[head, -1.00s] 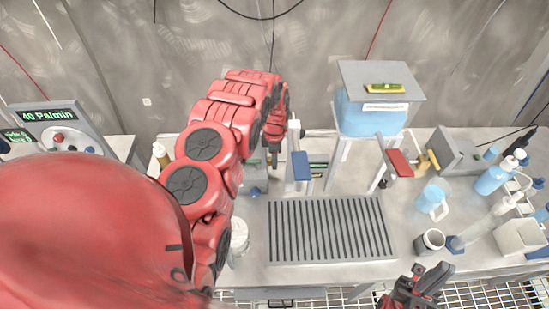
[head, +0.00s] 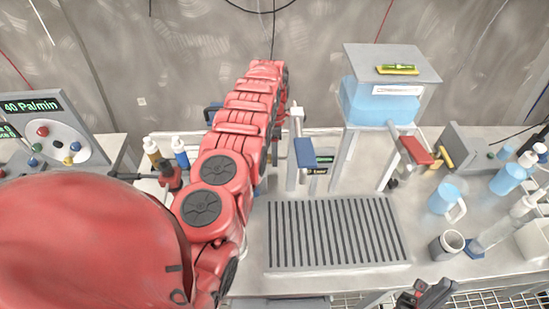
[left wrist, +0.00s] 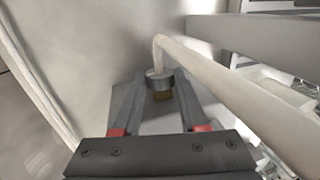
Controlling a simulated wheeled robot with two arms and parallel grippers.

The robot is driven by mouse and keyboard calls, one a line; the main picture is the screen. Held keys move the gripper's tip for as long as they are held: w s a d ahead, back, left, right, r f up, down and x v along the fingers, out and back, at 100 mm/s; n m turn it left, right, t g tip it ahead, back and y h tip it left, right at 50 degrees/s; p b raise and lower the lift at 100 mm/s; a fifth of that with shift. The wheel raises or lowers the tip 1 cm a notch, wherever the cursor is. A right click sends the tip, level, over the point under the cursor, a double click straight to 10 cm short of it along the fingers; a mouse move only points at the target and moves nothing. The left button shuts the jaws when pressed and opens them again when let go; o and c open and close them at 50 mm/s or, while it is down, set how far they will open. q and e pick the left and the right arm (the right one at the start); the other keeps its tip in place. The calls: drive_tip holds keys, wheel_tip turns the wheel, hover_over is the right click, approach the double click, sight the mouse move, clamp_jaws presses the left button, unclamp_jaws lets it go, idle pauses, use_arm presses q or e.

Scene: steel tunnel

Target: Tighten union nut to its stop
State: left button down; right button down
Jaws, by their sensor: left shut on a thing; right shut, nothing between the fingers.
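The union nut (left wrist: 158,80) is a short grey metal ring at the lower end of a pale bent pipe (left wrist: 235,88), in the left wrist view. My left gripper (left wrist: 159,84) is shut on the nut, one finger on each side. In the head view my red left arm hides this gripper and the nut. My right gripper (head: 424,297) is at the bottom edge of the head view, shut and empty, in front of the bench.
A slatted drain tray (head: 335,264) lies mid-bench. Behind it stand a blue-handled valve (head: 305,153) and a blue tank (head: 380,104) on a stand. Bottles, a mug (head: 447,245) and a jug (head: 444,198) crowd the right. A control panel (head: 60,135) is at the left.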

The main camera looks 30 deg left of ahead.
use_arm(q)
drive_tip(key=shift+c, duration=2.2)
unclamp_jaws()
